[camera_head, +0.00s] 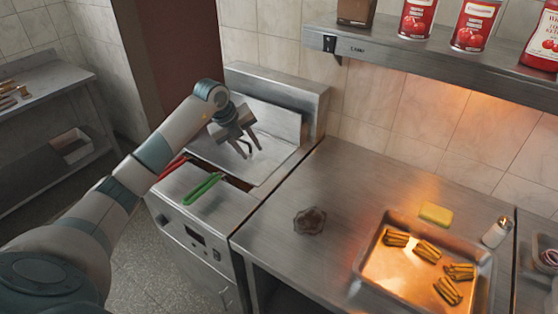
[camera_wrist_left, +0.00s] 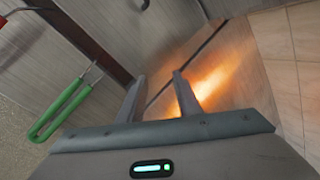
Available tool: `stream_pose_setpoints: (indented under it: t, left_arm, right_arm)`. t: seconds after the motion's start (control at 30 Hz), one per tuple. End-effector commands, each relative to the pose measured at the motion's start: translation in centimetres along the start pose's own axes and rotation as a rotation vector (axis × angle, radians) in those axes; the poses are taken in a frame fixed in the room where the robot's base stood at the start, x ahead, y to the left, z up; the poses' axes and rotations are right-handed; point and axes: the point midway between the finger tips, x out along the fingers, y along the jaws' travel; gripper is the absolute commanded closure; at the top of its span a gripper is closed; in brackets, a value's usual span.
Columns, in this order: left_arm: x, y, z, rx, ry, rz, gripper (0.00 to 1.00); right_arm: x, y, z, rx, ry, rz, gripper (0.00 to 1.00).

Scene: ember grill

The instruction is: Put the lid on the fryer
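The fryer (camera_head: 177,211) is a steel unit at the left end of the counter, with a red handle (camera_head: 172,167) and a green handle (camera_head: 203,188) at its front. A flat steel panel, seemingly the lid (camera_head: 272,159), covers most of its top. A dark strip of the opening shows along the front edge. In the left wrist view the green handle (camera_wrist_left: 62,108) is at left. My left gripper (camera_head: 250,148) is over the panel, fingers pointing down, apart and empty; they also show in the wrist view (camera_wrist_left: 159,77). I cannot tell whether they touch the panel. My right gripper is out of view.
Right of the fryer, the steel counter (camera_head: 338,185) holds a brown lump (camera_head: 309,221), a tray (camera_head: 376,250) with fries, a yellow sponge (camera_head: 435,213) and a shaker (camera_head: 497,232). A raised steel back (camera_head: 300,92) stands behind the fryer.

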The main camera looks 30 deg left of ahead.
Motion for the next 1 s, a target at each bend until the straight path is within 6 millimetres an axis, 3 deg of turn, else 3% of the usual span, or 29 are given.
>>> stream_pose_setpoints:
  t: [0.23, 0.6, 1.0]
  left_arm:
    - [0.5, -2.7, -3.2, 0.238, 0.106, -0.034, 0.69]
    - [0.6, -5.8, -7.6, 0.582, 0.255, -0.084, 0.69]
    - [0.5, -6.6, -9.0, 0.695, 0.304, -0.1, 0.69]
  right_arm:
    - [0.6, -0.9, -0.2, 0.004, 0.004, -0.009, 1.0]
    - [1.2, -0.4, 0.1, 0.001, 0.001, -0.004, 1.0]
    - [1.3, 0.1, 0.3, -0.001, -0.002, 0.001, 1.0]
